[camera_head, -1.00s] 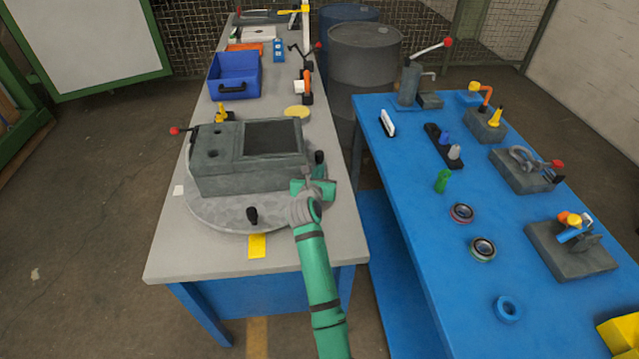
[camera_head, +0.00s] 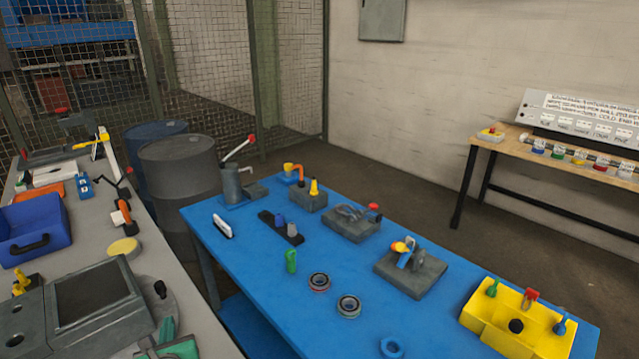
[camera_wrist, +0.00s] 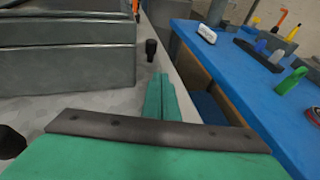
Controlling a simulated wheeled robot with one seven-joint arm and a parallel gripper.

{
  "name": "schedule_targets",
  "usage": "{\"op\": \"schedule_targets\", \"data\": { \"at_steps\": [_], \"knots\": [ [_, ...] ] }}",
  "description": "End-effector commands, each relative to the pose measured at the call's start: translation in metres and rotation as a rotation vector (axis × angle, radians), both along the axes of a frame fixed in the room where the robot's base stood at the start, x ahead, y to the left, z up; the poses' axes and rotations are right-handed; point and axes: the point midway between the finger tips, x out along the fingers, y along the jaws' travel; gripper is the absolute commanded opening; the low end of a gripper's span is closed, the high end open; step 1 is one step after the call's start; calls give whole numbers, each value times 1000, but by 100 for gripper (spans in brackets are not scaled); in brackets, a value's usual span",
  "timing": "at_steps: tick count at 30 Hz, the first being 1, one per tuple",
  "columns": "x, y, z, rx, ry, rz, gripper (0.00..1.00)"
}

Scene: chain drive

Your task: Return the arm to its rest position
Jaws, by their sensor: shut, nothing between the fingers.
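My gripper (camera_wrist: 162,98) shows in the wrist view as two green fingers lying side by side. It is shut and holds nothing. It is near the right edge of the grey table (camera_wrist: 180,65), beside a grey machine block (camera_wrist: 65,55) and a black knob (camera_wrist: 151,48).
The blue table (camera_head: 260,255) stands to the right, across a gap. A blue bin (camera_head: 35,228) and drums (camera_head: 180,165) stand farther back. A wooden bench (camera_head: 560,165) is at the far right.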

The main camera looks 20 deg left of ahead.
Motion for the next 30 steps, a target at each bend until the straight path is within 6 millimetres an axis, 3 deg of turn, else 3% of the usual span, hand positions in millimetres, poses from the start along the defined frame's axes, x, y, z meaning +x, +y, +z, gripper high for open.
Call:
{"op": "schedule_targets", "data": {
  "at_steps": [5, 11, 20, 30],
  "knots": [
    [-2, -14, -11, 92, 93, -44, 0],
    [-7, -60, -40, 393, 372, -197, 0],
    [-18, -158, -79, 910, 763, -477, 0],
    [-56, -283, -113, 1512, 1072, -760, 0]
  ]
}}
